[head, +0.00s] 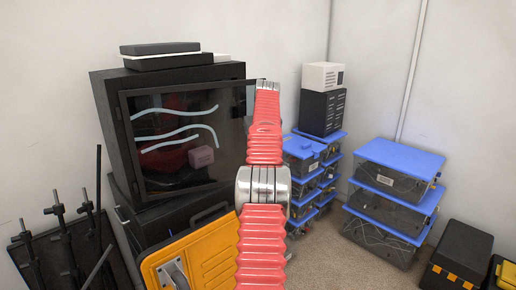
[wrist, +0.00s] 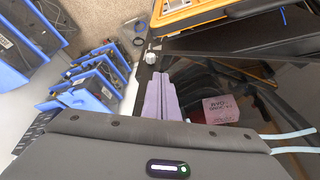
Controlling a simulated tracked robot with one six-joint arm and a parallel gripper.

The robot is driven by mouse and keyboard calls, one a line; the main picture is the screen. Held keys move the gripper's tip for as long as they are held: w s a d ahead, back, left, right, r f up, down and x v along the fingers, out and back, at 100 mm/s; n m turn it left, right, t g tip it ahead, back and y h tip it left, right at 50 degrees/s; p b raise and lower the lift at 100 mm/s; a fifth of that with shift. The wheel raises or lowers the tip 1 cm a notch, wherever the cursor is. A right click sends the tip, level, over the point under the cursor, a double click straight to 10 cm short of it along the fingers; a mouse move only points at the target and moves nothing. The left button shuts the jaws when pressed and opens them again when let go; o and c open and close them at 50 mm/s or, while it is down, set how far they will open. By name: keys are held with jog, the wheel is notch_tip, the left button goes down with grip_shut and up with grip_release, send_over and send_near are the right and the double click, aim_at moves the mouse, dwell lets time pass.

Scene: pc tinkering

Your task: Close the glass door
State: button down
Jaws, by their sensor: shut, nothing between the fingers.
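The glass door (head: 165,115), dark-framed with pale wavy stripes, hangs across the front of a black cabinet (head: 112,125) in the head view. Its right edge seems to stand a little out from the cabinet; my arm partly covers that side, so the gap is unclear. In the wrist view, my gripper (wrist: 161,82) is shut and empty, with lilac fingers beside the door's dark frame edge (wrist: 142,88) and near a silver knob (wrist: 150,57). I cannot tell whether they touch the frame. The gripper is not clearly visible in the head view.
A pink box (head: 201,157) shows behind the glass. A yellow-orange case (head: 190,255) stands below the cabinet. Stacked blue-lidded bins (head: 395,195) stand to the right, with bare floor before them. Dark stands (head: 62,240) are at lower left.

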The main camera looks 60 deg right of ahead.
jog(key=s+a+f+v, duration=0.1)
jog(key=v, duration=0.9)
jog(key=shift+s+a+r, duration=0.25)
jog(key=shift+s+r, duration=0.15)
jog(key=shift+s, duration=0.1)
